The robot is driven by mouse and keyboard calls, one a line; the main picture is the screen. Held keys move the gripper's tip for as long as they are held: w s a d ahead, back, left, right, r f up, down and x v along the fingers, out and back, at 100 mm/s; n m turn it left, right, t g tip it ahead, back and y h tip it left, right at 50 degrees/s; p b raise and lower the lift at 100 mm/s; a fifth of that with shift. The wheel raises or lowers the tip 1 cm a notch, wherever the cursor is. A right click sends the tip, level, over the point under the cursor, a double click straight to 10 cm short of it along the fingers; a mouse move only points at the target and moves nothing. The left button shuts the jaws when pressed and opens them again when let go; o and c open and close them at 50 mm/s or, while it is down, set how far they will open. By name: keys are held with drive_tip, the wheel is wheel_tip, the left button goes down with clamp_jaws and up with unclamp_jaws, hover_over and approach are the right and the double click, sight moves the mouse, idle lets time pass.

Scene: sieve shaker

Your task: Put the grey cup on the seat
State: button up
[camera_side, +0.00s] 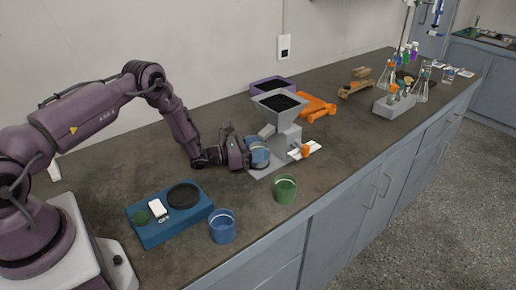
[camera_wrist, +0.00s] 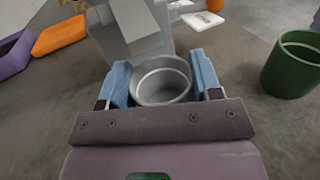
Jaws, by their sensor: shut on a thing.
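The grey cup (camera_wrist: 162,97) is upright between the two blue fingers of my gripper (camera_wrist: 161,70) in the wrist view, with its open top showing. My gripper (camera_side: 259,154) is shut on the cup, low at the front of the grey shaker (camera_side: 290,134). The fingers mostly hide the cup in the side view. The shaker's grey body (camera_wrist: 133,40) stands just beyond the cup in the wrist view. I cannot make out the seat, nor tell whether the cup touches the shaker or its base plate.
A green cup (camera_side: 285,190) and a blue cup (camera_side: 222,227) stand near the bench's front edge. A blue scale (camera_side: 150,234) is at left. A purple tray (camera_side: 256,91), orange part (camera_side: 318,107) and grey hopper (camera_side: 280,103) lie behind. Glassware stands far right.

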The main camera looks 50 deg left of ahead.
drive_tip(key=o, duration=0.9)
drive_tip(key=shift+f, duration=0.1)
drive_tip(key=shift+o, duration=0.2)
